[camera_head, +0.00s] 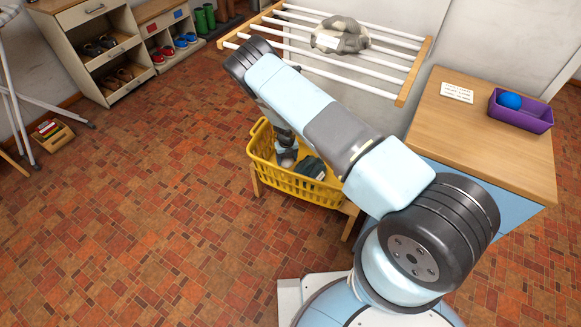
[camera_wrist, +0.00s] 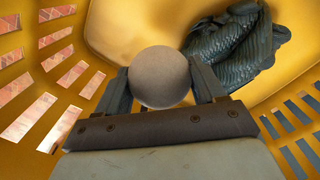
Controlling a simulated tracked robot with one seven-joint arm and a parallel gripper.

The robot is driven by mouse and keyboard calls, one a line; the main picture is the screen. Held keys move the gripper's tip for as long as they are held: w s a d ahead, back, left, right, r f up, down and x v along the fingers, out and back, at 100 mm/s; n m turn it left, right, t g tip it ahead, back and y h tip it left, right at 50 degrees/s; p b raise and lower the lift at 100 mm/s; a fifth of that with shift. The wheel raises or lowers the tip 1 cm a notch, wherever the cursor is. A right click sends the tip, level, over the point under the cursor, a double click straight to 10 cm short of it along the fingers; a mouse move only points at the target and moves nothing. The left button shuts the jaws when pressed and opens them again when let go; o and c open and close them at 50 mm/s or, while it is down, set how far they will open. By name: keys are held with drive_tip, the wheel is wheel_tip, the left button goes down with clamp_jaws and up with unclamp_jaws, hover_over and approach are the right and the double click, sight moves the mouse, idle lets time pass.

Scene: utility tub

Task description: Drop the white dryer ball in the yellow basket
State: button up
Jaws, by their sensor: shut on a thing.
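The yellow basket (camera_head: 300,189) stands on a wooden stand in the middle of the head view. My arm reaches down into it, and my gripper (camera_head: 286,158) is low inside the basket. In the wrist view my gripper (camera_wrist: 164,88) is shut on the dryer ball (camera_wrist: 160,76), which looks greyish white in the shade. The basket's slotted wall (camera_wrist: 110,38) surrounds it in that view. A dark grey-green cloth (camera_wrist: 236,45) lies in the basket just beyond the ball; it also shows in the head view (camera_head: 311,167). Whether the ball touches the basket floor I cannot tell.
A wooden-topped cabinet (camera_head: 470,135) stands at the right, with a purple bin (camera_head: 522,117) holding a blue ball (camera_head: 510,100) and a white card (camera_head: 457,93). A drying rack (camera_head: 405,85) with a grey cloth (camera_head: 342,35) is behind the basket.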

drive_tip(key=shift+s+a+f, duration=0.1)
drive_tip(key=shift+f, duration=2.55)
drive_tip(key=shift+s+f, duration=0.2)
drive_tip(key=shift+f, duration=0.35)
drive_tip(key=o, duration=1)
drive_tip(key=shift+f, duration=0.1)
drive_tip(key=shift+o, duration=0.2)
drive_tip(key=shift+d, duration=0.2)
drive_tip(key=r, duration=1.3)
drive_tip(key=shift+w+a+r, duration=0.1)
drive_tip(key=shift+a+r, duration=0.05)
drive_tip(key=shift+a, duration=0.05)
drive_tip(key=shift+w, duration=0.1)
